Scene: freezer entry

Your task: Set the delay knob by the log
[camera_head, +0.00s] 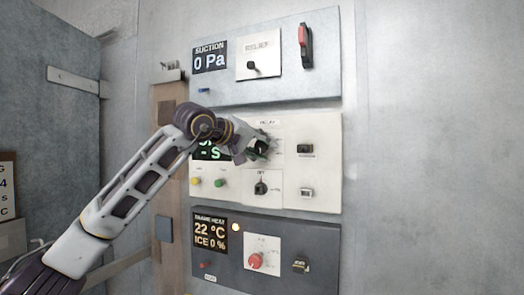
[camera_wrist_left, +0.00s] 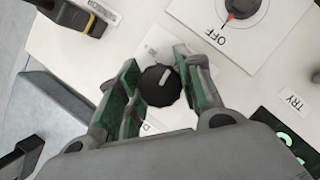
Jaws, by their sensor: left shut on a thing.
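The black delay knob (camera_wrist_left: 160,86) with a white pointer line sits on a white plate (camera_wrist_left: 158,45) in the left wrist view. My left gripper (camera_wrist_left: 160,90) is shut on it, one green-padded finger on each side. In the head view the left gripper (camera_head: 258,147) covers most of the knob, below a small "DELAY" label. The display (camera_head: 212,150) beside it is partly hidden by my arm; "- S" shows. My right gripper is not in view.
Below the delay knob is a black knob (camera_head: 261,188) marked "OFF". Yellow (camera_head: 195,182) and green (camera_head: 220,182) buttons sit left of it. The upper panel has a relief knob (camera_head: 253,66) and red-handled switch (camera_head: 305,45). The lower panel has a red knob (camera_head: 256,261).

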